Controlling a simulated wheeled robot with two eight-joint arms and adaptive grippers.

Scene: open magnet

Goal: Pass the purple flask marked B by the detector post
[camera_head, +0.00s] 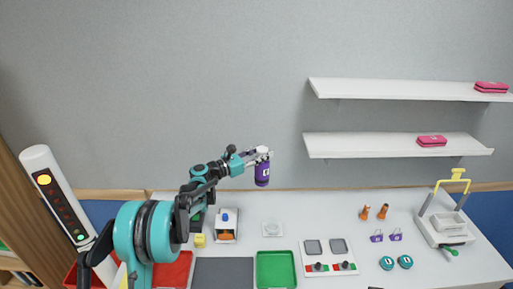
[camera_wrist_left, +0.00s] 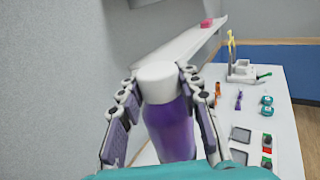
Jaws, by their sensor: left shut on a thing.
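The purple flask (camera_head: 262,176) has a white cap and a small pale label whose letter is too small to read. My left gripper (camera_head: 259,155) is shut on it near the cap and holds it upright, in the air above the table's back edge. In the left wrist view the flask (camera_wrist_left: 168,130) stands between the two fingers. The detector post (camera_head: 58,198) is a tilted-looking white column at the far left, with a yellow light at the top of its dark panel. The flask is well to the right of the post. My right gripper is out of view.
Two wall shelves (camera_head: 398,145) carry pink cases. A red tray is partly hidden by my arm.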

